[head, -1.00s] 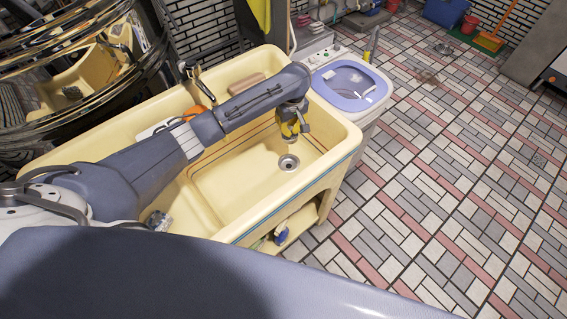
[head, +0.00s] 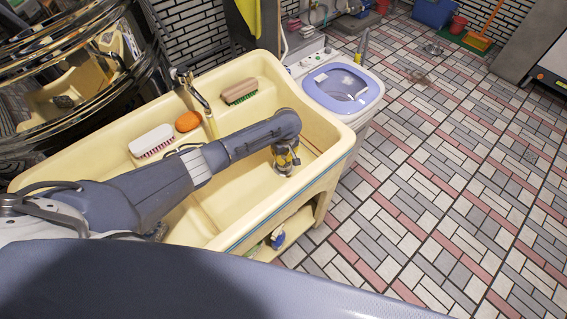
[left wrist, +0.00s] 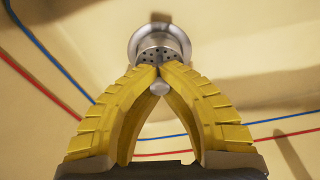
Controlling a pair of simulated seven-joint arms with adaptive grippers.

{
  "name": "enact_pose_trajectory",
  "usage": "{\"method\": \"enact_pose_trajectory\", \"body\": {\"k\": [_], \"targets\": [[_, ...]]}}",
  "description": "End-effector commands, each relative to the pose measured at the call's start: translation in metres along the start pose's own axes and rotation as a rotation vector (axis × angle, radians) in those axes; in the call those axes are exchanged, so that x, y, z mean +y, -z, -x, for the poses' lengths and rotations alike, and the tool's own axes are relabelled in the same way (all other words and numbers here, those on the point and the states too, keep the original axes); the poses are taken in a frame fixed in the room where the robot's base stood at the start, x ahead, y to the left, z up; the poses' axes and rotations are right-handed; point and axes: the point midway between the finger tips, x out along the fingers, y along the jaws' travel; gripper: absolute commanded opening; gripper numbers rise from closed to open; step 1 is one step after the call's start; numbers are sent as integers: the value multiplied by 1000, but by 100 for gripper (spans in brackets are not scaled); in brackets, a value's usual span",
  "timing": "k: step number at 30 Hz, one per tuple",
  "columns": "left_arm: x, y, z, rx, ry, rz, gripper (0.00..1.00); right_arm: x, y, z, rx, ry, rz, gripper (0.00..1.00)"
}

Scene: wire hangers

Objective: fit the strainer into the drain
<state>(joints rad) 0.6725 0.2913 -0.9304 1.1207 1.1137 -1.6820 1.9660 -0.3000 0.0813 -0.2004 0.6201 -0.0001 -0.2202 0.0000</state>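My left gripper (head: 286,157) has yellow fingers and is low in the cream sink, over the drain (head: 283,170), which it mostly hides in the head view. In the left wrist view the fingertips (left wrist: 160,68) are closed together on the metal strainer (left wrist: 157,51). Its round knob (left wrist: 159,88) shows between the fingers and its perforated part lies just beyond the tips. The drain's metal ring (left wrist: 136,43) shows behind and around the strainer. I cannot tell whether the strainer is seated or just above the drain. My right gripper is not in view.
The sink's rim (head: 318,183) surrounds the arm. A white brush (head: 151,140), an orange soap (head: 188,121) and a brown brush (head: 239,91) lie along the back ledge by the faucet (head: 192,88). A washing machine (head: 343,86) stands to the right.

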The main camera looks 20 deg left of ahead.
Motion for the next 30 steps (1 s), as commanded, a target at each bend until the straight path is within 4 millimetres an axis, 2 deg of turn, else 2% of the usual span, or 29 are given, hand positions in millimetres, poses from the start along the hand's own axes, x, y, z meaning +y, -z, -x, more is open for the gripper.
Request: {"method": "enact_pose_trajectory", "body": {"k": [9, 22, 30], "targets": [[0, -3, -32, 0, 2, 1, 0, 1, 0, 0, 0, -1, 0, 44], [0, -3, -36, 0, 1, 0, 0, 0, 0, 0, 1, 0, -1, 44], [-1, -3, -36, 1, 1, 0, 27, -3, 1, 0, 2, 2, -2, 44]]}}
